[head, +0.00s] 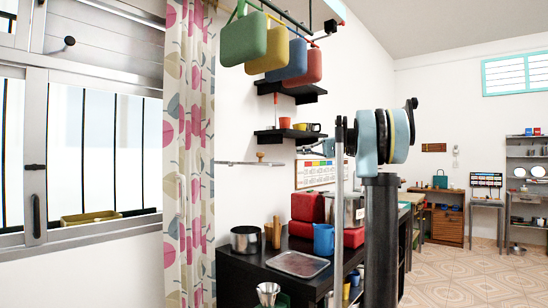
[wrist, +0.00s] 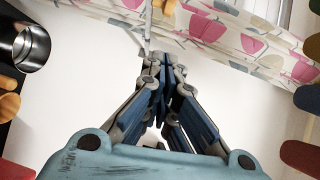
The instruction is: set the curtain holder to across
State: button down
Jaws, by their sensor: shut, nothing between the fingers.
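The curtain holder appears to be a thin grey bar (head: 236,163) with a small wooden knob (head: 260,156), level beside the right edge of the patterned curtain (head: 187,150) in the head view. In the wrist view the bar (wrist: 148,28) runs from near my fingertips up towards the curtain (wrist: 210,28), with the tan knob (wrist: 166,6) at the top edge. My gripper (wrist: 165,62) is shut and empty, its tips close to the bar's near end. I cannot tell whether they touch it. My gripper is not clearly visible in the head view.
Coloured bags (head: 285,55) hang from a rail above. Black wall shelves (head: 290,134) hold cups. A black cabinet (head: 272,265) carries a pot (head: 244,240), tray and red boxes. A metal pot (wrist: 31,47) shows left in the wrist view. The window (head: 80,140) is at left.

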jog(key=s+a+f, duration=0.1)
jog(key=s+a, duration=0.1)
jog(key=a, duration=1)
jog(key=shift+a, duration=0.4)
jog(key=shift+s+d, duration=0.1)
jog(key=shift+d, duration=0.1)
